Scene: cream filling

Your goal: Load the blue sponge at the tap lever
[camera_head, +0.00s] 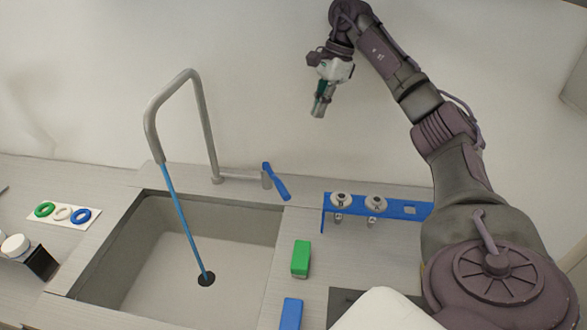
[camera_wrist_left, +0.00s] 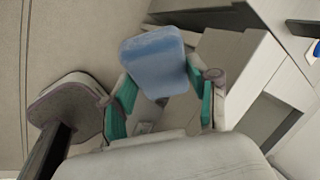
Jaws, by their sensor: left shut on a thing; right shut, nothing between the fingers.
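The tap (camera_head: 196,120) has a blue lever (camera_head: 276,182) at its right end. A blue stream runs from the spout to the sink drain. A light blue sponge (camera_wrist_left: 156,57) is between the green-padded fingers of my left gripper (camera_wrist_left: 164,92), which is shut on it in the left wrist view. My left gripper is out of the head view. A blue block (camera_head: 291,314) is cut off by the bottom edge of the head view; I cannot tell whether it is the same sponge. My right gripper (camera_head: 319,112) is shut and empty, raised against the wall.
The sink (camera_head: 250,220) lies left of a green block (camera_head: 301,259). A blue rack (camera_head: 395,209) with two white-topped items stands at the right. A white mat (camera_head: 62,224) holds green, white and blue rings at left. A dark holder (camera_head: 40,264) stands near them.

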